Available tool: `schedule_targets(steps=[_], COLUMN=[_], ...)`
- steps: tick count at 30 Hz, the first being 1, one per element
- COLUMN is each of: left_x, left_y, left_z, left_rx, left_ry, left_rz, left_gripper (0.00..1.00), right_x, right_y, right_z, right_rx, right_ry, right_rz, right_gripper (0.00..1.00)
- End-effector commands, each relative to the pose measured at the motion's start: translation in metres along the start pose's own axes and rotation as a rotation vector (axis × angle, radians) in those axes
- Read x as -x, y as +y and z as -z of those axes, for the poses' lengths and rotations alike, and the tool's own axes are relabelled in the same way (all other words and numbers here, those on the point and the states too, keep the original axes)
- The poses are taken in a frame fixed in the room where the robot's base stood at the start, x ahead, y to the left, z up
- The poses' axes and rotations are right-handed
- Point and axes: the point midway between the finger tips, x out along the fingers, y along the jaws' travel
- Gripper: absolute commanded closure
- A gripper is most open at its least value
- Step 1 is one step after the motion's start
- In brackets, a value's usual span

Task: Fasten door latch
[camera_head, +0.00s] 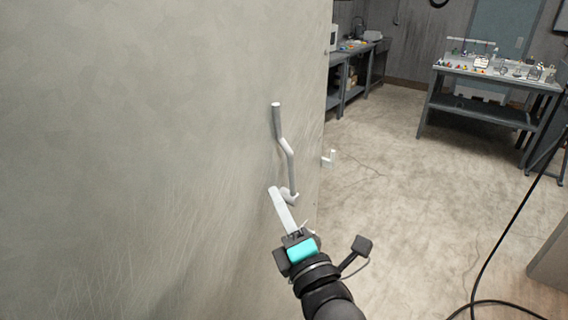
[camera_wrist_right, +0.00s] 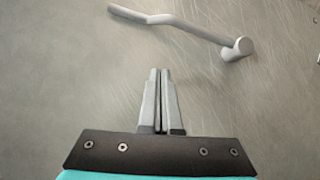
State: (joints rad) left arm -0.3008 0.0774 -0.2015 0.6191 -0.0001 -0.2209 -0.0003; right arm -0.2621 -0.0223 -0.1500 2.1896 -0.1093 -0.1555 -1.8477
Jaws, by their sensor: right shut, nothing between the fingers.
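The door (camera_head: 170,130) is a large, scratched grey panel filling the left of the head view. A pale grey bent latch handle (camera_head: 284,150) is on it near its right edge, its long arm angled up. In the right wrist view the handle (camera_wrist_right: 180,25) crosses the top, with its round pivot (camera_wrist_right: 240,47) at the right. My right gripper (camera_head: 273,190) is shut and empty. Its fingertips (camera_wrist_right: 159,72) are below the handle in the wrist view, apart from it there. A small white catch (camera_head: 329,158) sticks out beyond the door's edge. My left gripper is not in view.
A workbench (camera_head: 490,105) with small items stands at the back right. Another bench (camera_head: 352,62) runs along the back beyond the door edge. A black cable (camera_head: 505,230) hangs at the right. The floor (camera_head: 400,210) between is clear.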

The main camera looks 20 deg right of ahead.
Motion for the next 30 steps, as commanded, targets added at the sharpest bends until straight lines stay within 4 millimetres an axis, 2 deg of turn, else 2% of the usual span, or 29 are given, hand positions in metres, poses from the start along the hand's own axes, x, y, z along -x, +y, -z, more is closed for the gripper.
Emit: schedule_targets(steps=[12,15,19,30], left_x=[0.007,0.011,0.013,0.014], left_y=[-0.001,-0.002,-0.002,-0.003], left_z=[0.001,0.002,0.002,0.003], left_rx=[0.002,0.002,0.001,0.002], left_ry=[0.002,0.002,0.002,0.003], left_rz=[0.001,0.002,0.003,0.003], left_gripper=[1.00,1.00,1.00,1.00], right_x=[-0.064,-0.065,-0.068,-0.069], right_y=[0.001,0.001,0.001,0.000], right_z=[-0.001,-0.019,-0.032,-0.039], right_rx=[-0.002,0.004,0.002,0.000], right_ry=[0.000,0.000,0.000,0.000], right_rz=[-0.001,0.000,0.000,0.001], right_gripper=[1.00,1.00,1.00,1.00])
